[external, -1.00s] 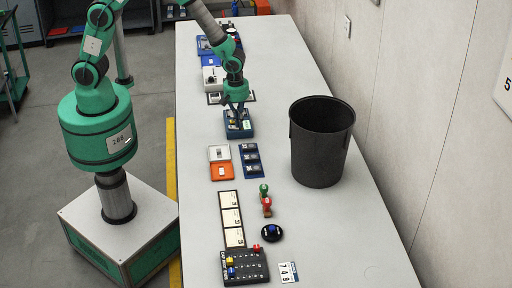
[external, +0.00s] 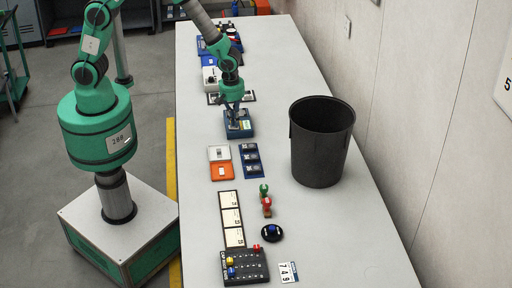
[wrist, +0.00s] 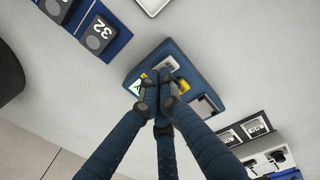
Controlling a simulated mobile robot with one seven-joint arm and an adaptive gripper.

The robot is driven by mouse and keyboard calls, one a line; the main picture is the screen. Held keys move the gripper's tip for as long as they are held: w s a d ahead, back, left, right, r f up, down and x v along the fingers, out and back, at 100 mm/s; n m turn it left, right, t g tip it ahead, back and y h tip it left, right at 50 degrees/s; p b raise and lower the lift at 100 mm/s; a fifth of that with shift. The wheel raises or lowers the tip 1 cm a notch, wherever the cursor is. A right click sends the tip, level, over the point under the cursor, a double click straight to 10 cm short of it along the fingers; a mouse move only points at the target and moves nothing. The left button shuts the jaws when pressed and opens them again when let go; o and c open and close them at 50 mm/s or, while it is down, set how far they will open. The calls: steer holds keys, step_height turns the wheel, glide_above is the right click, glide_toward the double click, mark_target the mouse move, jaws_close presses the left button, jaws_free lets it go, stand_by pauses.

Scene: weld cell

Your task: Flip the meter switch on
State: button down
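The meter is a blue box (external: 241,130) on the table, just past the white and orange switch plates. In the wrist view the meter (wrist: 190,68) shows a grey panel, a yellow part (wrist: 183,85) and a small green-and-white label (wrist: 136,87). My gripper (external: 234,112) is right over the meter and points down at it. In the wrist view my gripper's (wrist: 157,88) fingertips are drawn together over the meter's face and look shut. They hide part of it, so the switch's position and any contact are unclear.
A black bin (external: 322,145) stands to the right of the meter. A white plate (external: 219,153), an orange switch plate (external: 221,171) and a blue panel (external: 250,158) lie nearer the camera. A dark frame (external: 250,97) and more devices are behind.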

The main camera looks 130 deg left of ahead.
steer(key=shift+r, duration=0.1)
step_height(320, 180, up, 14)
steer(key=w+a+p, duration=0.1)
steer(key=p, duration=0.2)
steer(key=shift+w+a, duration=0.2)
stand_by(0.4)
stand_by(0.5)
